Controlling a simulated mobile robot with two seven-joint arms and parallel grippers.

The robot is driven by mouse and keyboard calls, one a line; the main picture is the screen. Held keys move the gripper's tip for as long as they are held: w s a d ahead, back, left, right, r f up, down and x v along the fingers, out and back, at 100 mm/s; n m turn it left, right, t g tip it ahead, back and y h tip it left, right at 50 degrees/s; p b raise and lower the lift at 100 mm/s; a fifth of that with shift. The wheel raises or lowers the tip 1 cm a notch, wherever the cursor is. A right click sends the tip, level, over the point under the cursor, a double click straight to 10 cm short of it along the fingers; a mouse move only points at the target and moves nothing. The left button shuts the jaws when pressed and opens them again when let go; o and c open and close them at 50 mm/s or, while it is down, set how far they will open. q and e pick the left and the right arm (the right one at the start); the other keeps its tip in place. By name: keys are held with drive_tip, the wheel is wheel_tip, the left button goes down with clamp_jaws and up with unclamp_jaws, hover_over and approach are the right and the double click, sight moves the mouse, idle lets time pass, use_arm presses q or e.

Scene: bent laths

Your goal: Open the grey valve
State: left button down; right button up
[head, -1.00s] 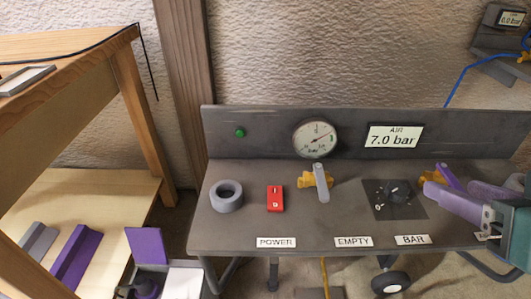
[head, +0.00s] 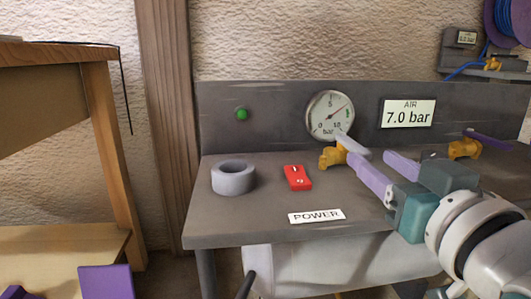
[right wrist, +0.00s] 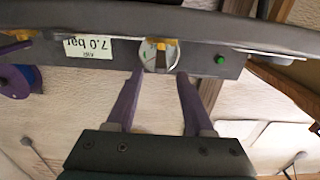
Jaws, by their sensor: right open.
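The grey valve is a yellow body (head: 333,157) with a grey lever (head: 352,146) on top, standing on the dark bench below the round gauge. The lever slants toward the front right in the head view. My right gripper (head: 369,158) has two purple fingers and is open, with nothing between them. Its left fingertip is close to the lever's end; I cannot tell whether they touch. In the upside-down right wrist view the spread fingertips (right wrist: 160,74) frame the gauge, and part of the yellow valve body (right wrist: 165,39) shows above it. My left gripper is out of view.
A second yellow valve (head: 465,149) with a purple lever stands to the right, behind my right gripper. A grey ring (head: 233,177) and a red switch (head: 297,177) sit to the left. The gauge (head: 330,115) and AIR display (head: 408,114) are on the back panel.

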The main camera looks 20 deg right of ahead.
sight(339, 135)
drive_tip(key=b+x, duration=0.2)
drive_tip(key=x, duration=0.5)
drive_tip(key=shift+a, duration=0.1)
clamp_jaws()
idle(1.2)
